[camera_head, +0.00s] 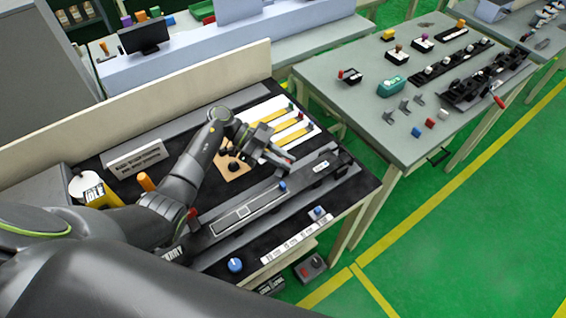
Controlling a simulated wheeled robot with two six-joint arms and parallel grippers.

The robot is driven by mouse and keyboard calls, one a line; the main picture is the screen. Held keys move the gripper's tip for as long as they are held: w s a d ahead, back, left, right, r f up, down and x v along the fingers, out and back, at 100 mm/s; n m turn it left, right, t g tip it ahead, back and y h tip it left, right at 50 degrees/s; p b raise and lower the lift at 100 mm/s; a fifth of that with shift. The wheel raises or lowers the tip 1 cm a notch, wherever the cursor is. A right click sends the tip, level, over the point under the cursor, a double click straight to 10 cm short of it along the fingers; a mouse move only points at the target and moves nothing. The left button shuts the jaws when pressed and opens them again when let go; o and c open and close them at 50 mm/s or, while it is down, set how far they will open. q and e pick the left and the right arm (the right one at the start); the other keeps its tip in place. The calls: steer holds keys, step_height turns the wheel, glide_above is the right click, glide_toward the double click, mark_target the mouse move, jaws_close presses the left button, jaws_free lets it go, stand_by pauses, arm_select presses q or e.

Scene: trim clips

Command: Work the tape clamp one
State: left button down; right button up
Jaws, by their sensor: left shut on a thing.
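My left arm reaches in from the left, and its gripper (276,157) is over the black work table (215,262). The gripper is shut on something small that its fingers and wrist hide. Beside it lie white strips with yellow bands (291,136) and small coloured ends. A tan square plate (232,172) with a dark round part lies just left of the gripper. I cannot tell which part is tape clamp one. My right gripper is not in view.
A long grey rail (238,215) runs in front of the gripper, with a blue knob (235,265) nearer the table's front. An upright board (135,92) closes the back. A second table (350,120) with several small parts stands right, across a gap.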

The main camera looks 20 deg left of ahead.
arm_select(q)
steer(key=shift+f+m+g+y+b, duration=0.1)
steer(key=shift+m+g+y+b, duration=0.3)
steer(key=shift+m+g+b, duration=0.95)
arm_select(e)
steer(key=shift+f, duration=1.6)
arm_select(q)
steer(key=c, duration=1.4)
jaws_free()
steer(key=shift+c, duration=0.2)
